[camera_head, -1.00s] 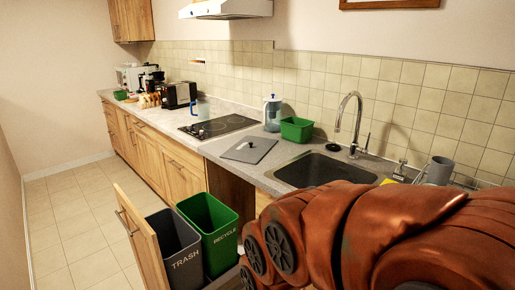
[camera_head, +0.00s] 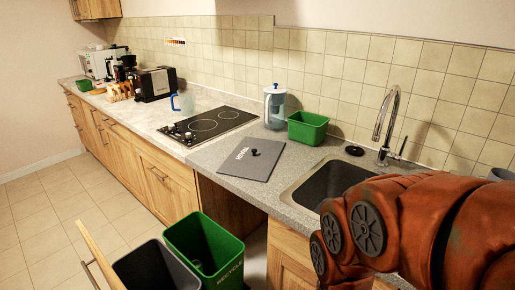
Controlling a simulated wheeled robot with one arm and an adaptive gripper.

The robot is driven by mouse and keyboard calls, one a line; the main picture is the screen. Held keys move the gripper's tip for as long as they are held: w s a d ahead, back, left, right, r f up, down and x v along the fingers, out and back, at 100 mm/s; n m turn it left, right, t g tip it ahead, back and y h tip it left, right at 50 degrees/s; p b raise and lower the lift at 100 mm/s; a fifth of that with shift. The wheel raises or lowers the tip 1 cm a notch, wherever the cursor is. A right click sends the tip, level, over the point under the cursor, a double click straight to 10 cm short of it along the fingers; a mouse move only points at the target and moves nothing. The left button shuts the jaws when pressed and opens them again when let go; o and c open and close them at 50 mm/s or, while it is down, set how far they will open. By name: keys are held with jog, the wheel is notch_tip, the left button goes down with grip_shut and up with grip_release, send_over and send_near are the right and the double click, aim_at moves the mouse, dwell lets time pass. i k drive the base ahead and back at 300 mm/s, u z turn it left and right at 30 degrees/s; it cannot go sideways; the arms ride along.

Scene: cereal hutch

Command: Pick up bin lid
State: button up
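The bin lid (camera_head: 243,163) is a flat grey panel with lettering and a small dark knob. It lies flat on the counter between the cooktop and the sink, near the front edge. The green recycle bin (camera_head: 228,269) and the grey trash bin (camera_head: 152,268) stand open-topped in a pulled-out drawer below and left of the lid. My orange-red arm fills the lower right, in front of the sink. My gripper is not in view.
A cooktop (camera_head: 207,124) lies left of the lid. A green tub (camera_head: 307,127) and a clear pitcher (camera_head: 275,108) stand behind it. The sink (camera_head: 330,183) and tall faucet (camera_head: 386,125) are to the right. The drawer front (camera_head: 98,256) juts into the floor space.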

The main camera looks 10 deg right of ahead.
aim_at(254, 159)
jog(key=u, duration=0.4)
jog(key=i, duration=1)
jog(key=u, duration=0.65)
